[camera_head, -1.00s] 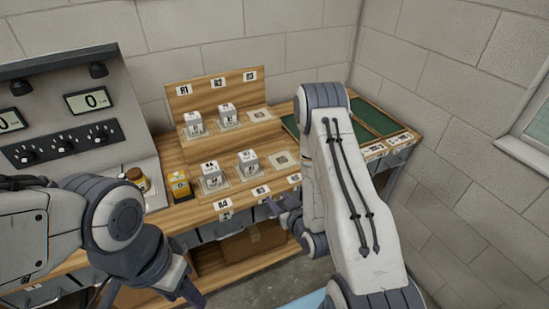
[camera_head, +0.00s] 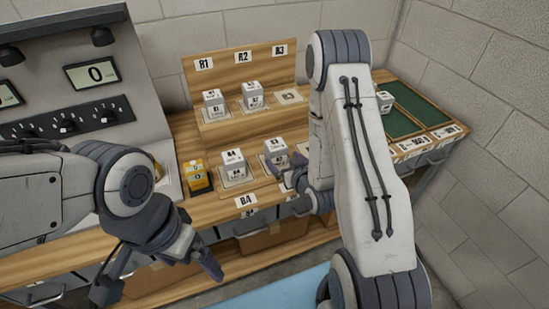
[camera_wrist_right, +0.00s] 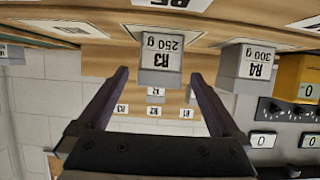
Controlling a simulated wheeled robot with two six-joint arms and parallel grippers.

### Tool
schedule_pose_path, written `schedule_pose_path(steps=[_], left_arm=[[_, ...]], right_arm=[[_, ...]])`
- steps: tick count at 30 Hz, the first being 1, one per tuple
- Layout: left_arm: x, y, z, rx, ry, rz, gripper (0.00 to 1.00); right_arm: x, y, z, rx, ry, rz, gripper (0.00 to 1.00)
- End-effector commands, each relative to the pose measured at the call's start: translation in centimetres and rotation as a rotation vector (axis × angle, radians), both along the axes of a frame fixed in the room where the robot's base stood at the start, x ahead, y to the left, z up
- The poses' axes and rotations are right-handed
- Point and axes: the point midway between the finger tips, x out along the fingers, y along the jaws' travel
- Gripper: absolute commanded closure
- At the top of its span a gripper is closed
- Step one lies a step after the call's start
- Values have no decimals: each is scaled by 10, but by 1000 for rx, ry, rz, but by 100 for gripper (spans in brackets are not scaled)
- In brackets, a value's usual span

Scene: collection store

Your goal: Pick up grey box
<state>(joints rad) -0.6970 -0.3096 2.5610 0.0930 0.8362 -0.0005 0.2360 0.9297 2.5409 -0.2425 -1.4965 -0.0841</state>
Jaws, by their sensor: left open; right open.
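Several light grey cube boxes with printed labels stand on the wooden stand. In the head view they are at upper left (camera_head: 212,101), upper middle (camera_head: 253,95), lower left (camera_head: 233,166) and lower middle (camera_head: 275,153). Another box (camera_head: 385,101) sits on the green mat at right, partly behind my arm. My open right gripper (camera_head: 295,177) is just in front of the lower middle box. In the right wrist view, a box labelled R3 250 g (camera_wrist_right: 160,62) lies between and just beyond the open fingertips (camera_wrist_right: 159,74); a box labelled R4 300 g (camera_wrist_right: 248,63) is beside it. My open left gripper (camera_head: 158,270) is empty.
A yellow box (camera_head: 196,178) stands left of the lower boxes. A grey console with displays (camera_head: 92,73) is at left. The empty pad (camera_head: 288,97) is at the upper right of the stand. Green mats (camera_head: 420,104) lie at right, and drawers run below the bench.

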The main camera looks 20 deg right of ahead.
Motion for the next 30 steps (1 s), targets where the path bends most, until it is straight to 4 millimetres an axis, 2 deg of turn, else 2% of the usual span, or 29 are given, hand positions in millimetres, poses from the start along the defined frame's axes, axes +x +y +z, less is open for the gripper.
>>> schedule_pose_path(steps=[1, 6, 8, 14, 18, 27, 29, 30], left_arm=[[0, 0, -2, -1, -1, 0, 0], [0, 0, -2, -1, -2, 0, 0], [0, 0, 2, -1, -2, 0, 0], [0, 0, 18, -1, -2, 0, 0], [0, 0, 20, -1, -2, 0, 0], [0, 0, 19, -1, -1, 0, 0], [0, 0, 19, -1, -1, 0, 0], [0, 0, 19, -1, -1, 0, 0]], right_arm=[[8, 0, -3, -2, -4, 1, 0], [18, -1, -5, 0, -1, -1, 0], [22, 0, -5, 0, 0, 0, 0], [50, 2, -10, -1, -1, 1, 0], [64, 4, -19, 0, 0, 3, 0], [68, 4, -22, 0, 0, 3, 0], [68, 5, -22, 0, 0, 3, 23], [68, 5, -21, 0, 0, 3, 38]])
